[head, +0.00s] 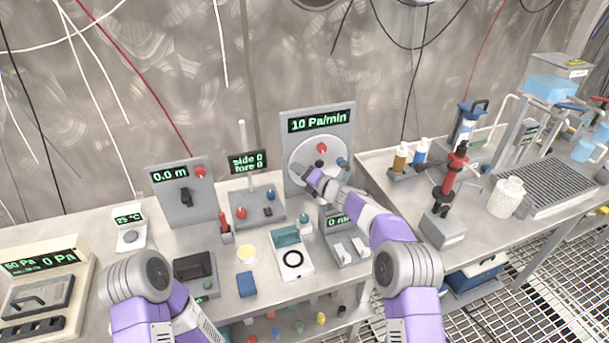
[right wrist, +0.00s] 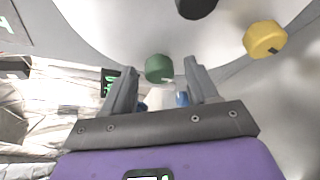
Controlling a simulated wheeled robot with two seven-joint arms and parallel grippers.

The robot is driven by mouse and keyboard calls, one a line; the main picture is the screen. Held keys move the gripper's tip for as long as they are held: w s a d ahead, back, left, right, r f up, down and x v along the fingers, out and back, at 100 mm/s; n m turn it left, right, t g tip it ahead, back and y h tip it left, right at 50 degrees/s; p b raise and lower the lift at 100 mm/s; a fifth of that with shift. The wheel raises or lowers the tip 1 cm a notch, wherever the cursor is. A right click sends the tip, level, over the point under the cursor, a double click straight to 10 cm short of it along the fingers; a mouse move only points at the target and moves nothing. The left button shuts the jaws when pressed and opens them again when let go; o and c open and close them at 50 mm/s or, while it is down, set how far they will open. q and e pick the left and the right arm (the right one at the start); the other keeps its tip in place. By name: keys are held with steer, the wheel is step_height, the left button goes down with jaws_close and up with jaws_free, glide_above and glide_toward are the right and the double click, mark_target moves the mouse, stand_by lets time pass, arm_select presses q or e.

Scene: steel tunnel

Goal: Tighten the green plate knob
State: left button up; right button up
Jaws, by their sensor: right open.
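The pale round plate (head: 304,152) stands upright on a grey panel in the head view, below a display reading 10 Pa/min. The green knob (right wrist: 159,68) sits on the plate in the right wrist view; in the head view my gripper hides it. My right gripper (head: 311,177) is at the plate's lower part. In the right wrist view its open fingers (right wrist: 150,82) stand either side of the green knob, with visible gaps. My left arm is low at the left, and its gripper is not in view.
The plate also carries a red knob (head: 321,147), a blue knob (head: 342,162), a yellow knob (right wrist: 265,39) and a black knob (right wrist: 196,7). A red-topped stand (head: 450,185) is to the right.

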steer(key=v, duration=0.7)
steer(key=shift+s+d+b, duration=0.2)
steer(key=shift+b, duration=0.2)
